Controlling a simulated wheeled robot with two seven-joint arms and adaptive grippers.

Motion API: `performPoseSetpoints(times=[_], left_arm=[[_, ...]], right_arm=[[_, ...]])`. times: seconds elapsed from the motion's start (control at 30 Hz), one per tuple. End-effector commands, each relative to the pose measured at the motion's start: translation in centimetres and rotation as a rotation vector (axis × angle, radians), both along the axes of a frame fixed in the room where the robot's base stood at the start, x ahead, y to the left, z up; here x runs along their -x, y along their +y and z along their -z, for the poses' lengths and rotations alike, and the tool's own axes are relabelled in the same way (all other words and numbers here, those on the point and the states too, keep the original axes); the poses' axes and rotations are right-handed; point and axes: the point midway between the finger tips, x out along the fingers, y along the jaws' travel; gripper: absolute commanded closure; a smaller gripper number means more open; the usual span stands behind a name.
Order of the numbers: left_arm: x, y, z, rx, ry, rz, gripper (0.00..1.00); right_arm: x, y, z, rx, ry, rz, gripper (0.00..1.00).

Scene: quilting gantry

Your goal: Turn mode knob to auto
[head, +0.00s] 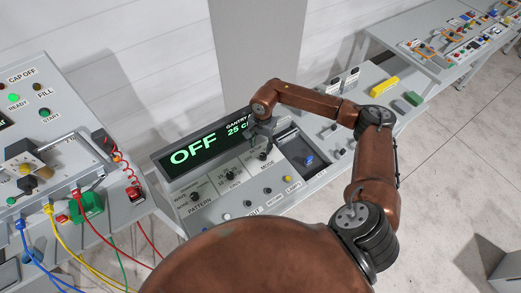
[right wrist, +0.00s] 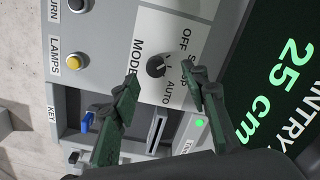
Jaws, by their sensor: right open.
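The mode knob (right wrist: 156,66) is a small black knob on a white plate marked MODE, OFF and AUTO, with a middle label partly hidden. It also shows in the head view (head: 263,156), just below my right gripper (head: 261,133). The display (head: 193,150) reads OFF in large green letters. In the right wrist view my right gripper (right wrist: 162,84) is open, one finger on each side of the knob's near side. The fingers appear apart from the knob; I cannot tell the exact gap. My left gripper is not in view.
Pattern and scroll knobs (head: 196,197) sit left of the mode knob. A dark recessed panel with a blue key-like part (head: 308,160) lies to the right. A yellow lamps button (right wrist: 75,5) shows in the wrist view. A cabled console (head: 60,165) stands at left.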

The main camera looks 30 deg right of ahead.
Motion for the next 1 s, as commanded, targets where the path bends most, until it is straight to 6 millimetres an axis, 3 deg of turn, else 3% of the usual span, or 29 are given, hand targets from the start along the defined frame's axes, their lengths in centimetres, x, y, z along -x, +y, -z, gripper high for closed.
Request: performPoseSetpoints(times=[0.1,0.6,1.0], left_arm=[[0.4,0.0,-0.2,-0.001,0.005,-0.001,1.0],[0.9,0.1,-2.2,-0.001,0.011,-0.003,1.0],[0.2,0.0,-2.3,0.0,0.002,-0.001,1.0]], right_arm=[[0.1,-1.4,0.4,0.039,0.011,-0.008,0.59],[0.1,-1.2,7.0,0.036,0.012,-0.008,0.59],[0.0,-1.1,7.6,0.036,0.009,-0.009,0.62]])
